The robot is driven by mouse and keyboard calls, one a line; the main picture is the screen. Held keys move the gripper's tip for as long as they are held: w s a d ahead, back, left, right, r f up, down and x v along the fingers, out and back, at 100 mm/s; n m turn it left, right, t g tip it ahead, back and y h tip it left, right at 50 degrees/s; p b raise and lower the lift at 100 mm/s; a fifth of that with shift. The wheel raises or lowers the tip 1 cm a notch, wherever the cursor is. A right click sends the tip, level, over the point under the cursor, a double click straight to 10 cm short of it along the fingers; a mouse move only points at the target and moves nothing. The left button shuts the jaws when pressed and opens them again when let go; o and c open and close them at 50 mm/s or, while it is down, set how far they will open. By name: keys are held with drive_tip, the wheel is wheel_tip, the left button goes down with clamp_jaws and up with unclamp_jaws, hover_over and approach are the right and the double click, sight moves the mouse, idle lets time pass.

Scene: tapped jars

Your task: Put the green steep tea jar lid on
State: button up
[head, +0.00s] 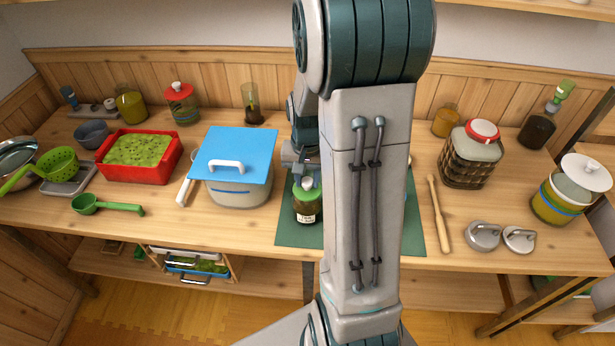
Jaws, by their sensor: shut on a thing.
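A dark brown-green jar (307,209) with a pale label stands upright on the green mat (288,236), left of my arm. A green lid (306,194) with a pale round knob (308,183) is at the jar's mouth. From this view I cannot tell whether it is seated or slightly above the rim. My gripper (304,170) is directly over the lid, pointing down and shut on its knob. The fingertips are small and partly hidden by my own arm, which also covers the middle of the mat.
A blue-lidded pot (238,193) stands close left of the mat. A wooden rolling pin (438,213), a wicker-wrapped jar (470,160) and two steel lids (483,236) are to the right. A red tray (112,172) is at left. Bare wood shows in front of the pot.

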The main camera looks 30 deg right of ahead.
drive_tip(key=o, duration=1)
drive_tip(key=shift+r, duration=0.15)
wheel_tip(320, 180, up, 14)
drive_tip(key=shift+f+b, duration=0.2)
drive_tip(key=shift+b, duration=0.2)
